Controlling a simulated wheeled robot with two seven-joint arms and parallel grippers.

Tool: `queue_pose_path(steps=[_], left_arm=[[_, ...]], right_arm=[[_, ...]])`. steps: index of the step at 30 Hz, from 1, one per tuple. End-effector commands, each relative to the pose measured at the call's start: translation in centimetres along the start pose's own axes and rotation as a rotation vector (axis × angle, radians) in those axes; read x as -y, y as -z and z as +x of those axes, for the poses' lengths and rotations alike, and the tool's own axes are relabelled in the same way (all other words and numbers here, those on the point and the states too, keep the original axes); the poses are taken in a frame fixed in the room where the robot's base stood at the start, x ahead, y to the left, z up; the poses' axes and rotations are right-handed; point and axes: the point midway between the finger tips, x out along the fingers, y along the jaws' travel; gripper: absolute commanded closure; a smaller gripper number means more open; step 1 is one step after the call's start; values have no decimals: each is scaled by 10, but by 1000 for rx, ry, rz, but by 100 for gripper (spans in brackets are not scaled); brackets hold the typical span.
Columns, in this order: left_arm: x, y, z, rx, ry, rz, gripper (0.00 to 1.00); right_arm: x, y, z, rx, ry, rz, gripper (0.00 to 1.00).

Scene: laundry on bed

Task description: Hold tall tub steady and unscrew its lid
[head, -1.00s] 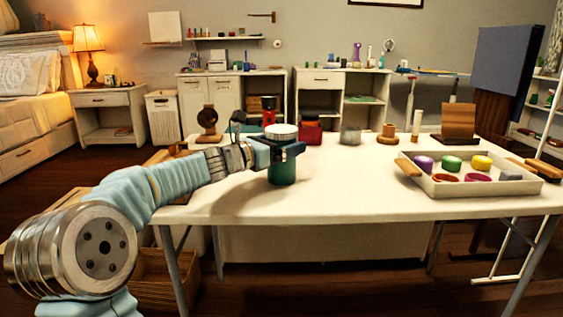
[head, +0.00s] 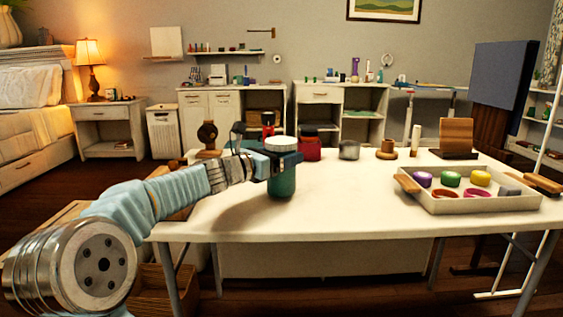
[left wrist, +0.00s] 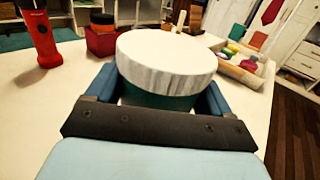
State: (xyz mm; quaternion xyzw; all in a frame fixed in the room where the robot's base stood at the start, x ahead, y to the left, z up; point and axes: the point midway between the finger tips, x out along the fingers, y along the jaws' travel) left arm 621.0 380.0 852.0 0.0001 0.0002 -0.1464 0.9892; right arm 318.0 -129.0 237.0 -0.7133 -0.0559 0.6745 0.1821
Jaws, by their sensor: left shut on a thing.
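The tall tub (head: 282,183) is green with a wide white lid (head: 281,144). It stands upright on the white table, left of the middle in the head view. My left gripper (head: 284,160) is shut on the tub just below the lid, its fingers on either side. In the left wrist view the white ribbed lid (left wrist: 166,58) sits on top of the tub, with a strip of the green tub (left wrist: 158,99) showing between the fingers. My right gripper is in neither view.
A white tray (head: 482,204) with coloured jars stands at the table's right. Behind the tub are a red container (head: 309,149), a grey jar (head: 349,150) and a wooden stand (head: 457,138). The table's (head: 345,205) middle front is clear.

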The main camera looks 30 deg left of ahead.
Motion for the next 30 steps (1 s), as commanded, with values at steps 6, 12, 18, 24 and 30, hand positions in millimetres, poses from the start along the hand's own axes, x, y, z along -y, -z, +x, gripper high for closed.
queue_pose_path(steps=[6, 12, 18, 24, 30], left_arm=[[19, -47, -9, 5, 1, 3, 49], [63, -89, -27, 4, 3, 2, 49], [105, -108, -45, 3, 1, 1, 49], [125, -116, -54, 1, 0, 0, 49], [129, -117, -55, 1, -1, 0, 49]], right_arm=[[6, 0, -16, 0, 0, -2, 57], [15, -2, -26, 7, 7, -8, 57], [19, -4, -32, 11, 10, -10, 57], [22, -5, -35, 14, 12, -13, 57], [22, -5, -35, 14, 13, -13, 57]])
